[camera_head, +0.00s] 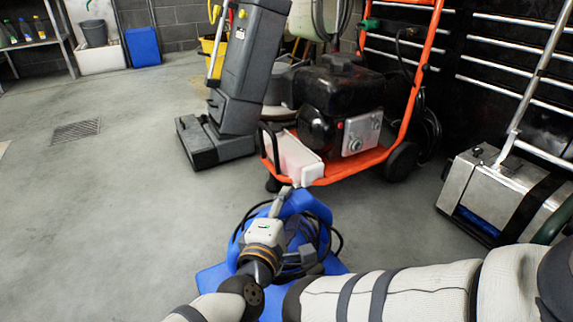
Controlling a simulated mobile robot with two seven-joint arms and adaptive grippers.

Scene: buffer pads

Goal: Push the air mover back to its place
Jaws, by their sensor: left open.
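The air mover (312,205) is a blue plastic unit with a coiled black cord, on the floor at bottom centre in the head view. My left gripper (284,197) is open and reaches up over its left side, with its fingertips close to the top blue handle. Contact with the handle cannot be told. My arms and left wrist hide much of the unit's lower part. My right gripper does not show.
An orange-framed machine with a black engine (340,100) stands just beyond the air mover. A grey upright floor machine (240,80) is left of it. A silver machine (495,195) stands right. Open concrete floor with a drain grate (76,130) lies left.

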